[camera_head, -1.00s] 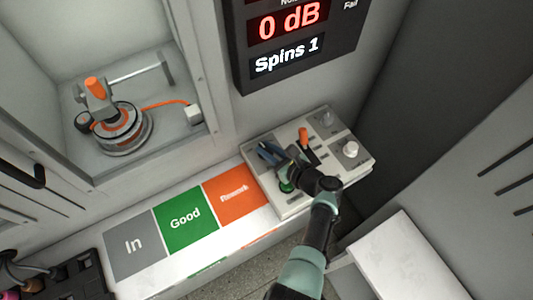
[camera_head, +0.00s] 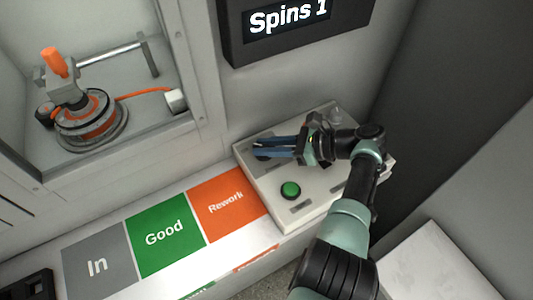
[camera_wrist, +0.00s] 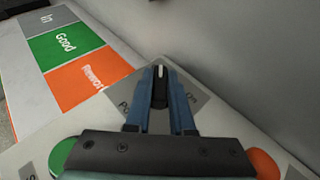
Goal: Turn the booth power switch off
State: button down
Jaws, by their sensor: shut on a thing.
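The booth power switch is a black knob (camera_wrist: 159,86) with a white pointer line, on a grey label at the far corner of the control box. In the wrist view the pointer points roughly away from my gripper. The label's lettering is partly covered by the blue fingers. My gripper (camera_head: 263,147) reaches across the control box (camera_head: 268,185) from the right in the head view. Its fingers are shut on the knob, one on each side, as the wrist view shows. In the head view the fingers mostly hide the switch.
A green button (camera_head: 290,190) sits near the box's front edge. An orange control (camera_wrist: 265,163) shows at the wrist view's lower right. Grey, green and orange zones (camera_head: 165,233) on the bench are empty. A booth at left holds a motor (camera_head: 90,118). The wall stands close behind the box.

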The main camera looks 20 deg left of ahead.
jog(key=shift+a+r+b, duration=0.1)
jog(key=shift+r+b, duration=0.05)
jog(key=shift+b, duration=0.15)
jog(key=c, duration=0.8)
grip_release()
jog(key=b+v, duration=0.1)
jog(key=v, duration=0.2)
jog(key=b+v, duration=0.1)
jog(key=v, duration=0.3)
jog(key=b+v, duration=0.1)
jog(key=v, duration=0.3)
jog(key=shift+w+d, duration=0.25)
jog(key=shift+w, duration=0.05)
jog(key=shift+d+r, duration=0.35)
jog(key=shift+d, duration=0.25)
